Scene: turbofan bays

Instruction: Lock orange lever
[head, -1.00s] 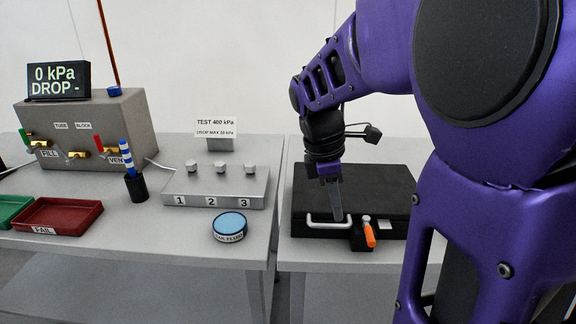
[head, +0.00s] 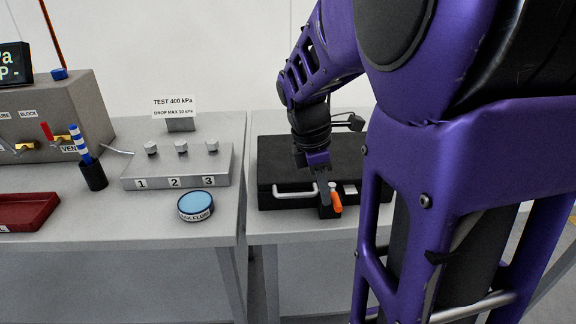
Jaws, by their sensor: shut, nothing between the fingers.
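The orange lever (head: 336,203) sits on a small black latch block at the front of a black case (head: 268,170). The lever slants slightly, its lower end to the right. My gripper (head: 325,200) points down at the case front, just left of the lever. It looks shut and empty. It overlaps the latch block in this view, and I cannot tell whether it touches the lever. The case lid is down. A silver handle (head: 290,193) is on the case front, left of the gripper.
A block with knobs numbered 1 to 3 (head: 175,178), a blue-topped round tin (head: 196,205) and a pen cup (head: 94,176) stand on the left table. A red tray (head: 28,211) lies farther left. A narrow gap separates the two tables.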

